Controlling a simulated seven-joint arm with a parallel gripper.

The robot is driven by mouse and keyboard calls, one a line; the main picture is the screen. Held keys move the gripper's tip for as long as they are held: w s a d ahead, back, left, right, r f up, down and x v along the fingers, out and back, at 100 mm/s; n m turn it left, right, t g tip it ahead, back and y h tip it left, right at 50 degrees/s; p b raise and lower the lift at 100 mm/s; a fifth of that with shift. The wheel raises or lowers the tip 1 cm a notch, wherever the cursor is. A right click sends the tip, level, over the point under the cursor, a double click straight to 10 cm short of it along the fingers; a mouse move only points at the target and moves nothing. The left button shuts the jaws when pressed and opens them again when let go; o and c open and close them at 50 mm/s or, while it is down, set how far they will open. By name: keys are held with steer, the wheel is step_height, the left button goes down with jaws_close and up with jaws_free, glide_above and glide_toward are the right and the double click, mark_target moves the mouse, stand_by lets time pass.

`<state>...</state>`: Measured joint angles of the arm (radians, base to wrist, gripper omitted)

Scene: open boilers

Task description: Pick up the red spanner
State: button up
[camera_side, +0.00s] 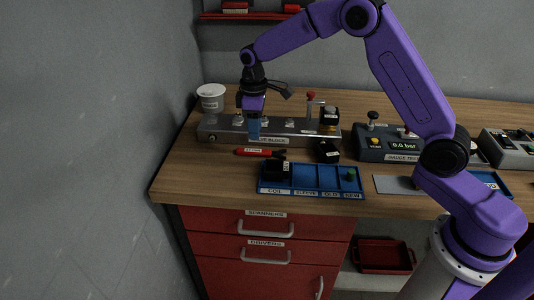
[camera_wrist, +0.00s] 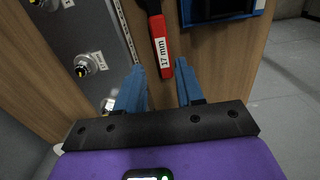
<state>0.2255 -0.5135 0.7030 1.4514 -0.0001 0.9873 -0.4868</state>
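The red spanner (camera_side: 255,151) lies on the wooden bench, in front of the grey manifold block. In the wrist view its red handle (camera_wrist: 160,45) carries a white "17 mm" label, and its dark end runs out of the top of the frame. My gripper (camera_side: 254,138) points down above the bench near the spanner's handle. In the wrist view the blue fingers of my gripper (camera_wrist: 160,68) are apart, with the handle's end showing between them. The fingers do not appear to touch the handle, and the exact height gap is hard to tell.
The grey block (camera_side: 222,126) with valves stands just behind the spanner. A blue compartment tray (camera_side: 311,192) is in front, with a black part (camera_side: 277,171) at its left. A black part (camera_side: 327,152) lies to the right. A white cup (camera_side: 211,97) stands at back left.

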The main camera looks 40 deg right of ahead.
mark_target(256, 151)
steer(key=shift+s+a+f, duration=0.1)
steer(key=shift+s+f, duration=0.05)
steer(key=shift+f, duration=3.3)
jaws_close()
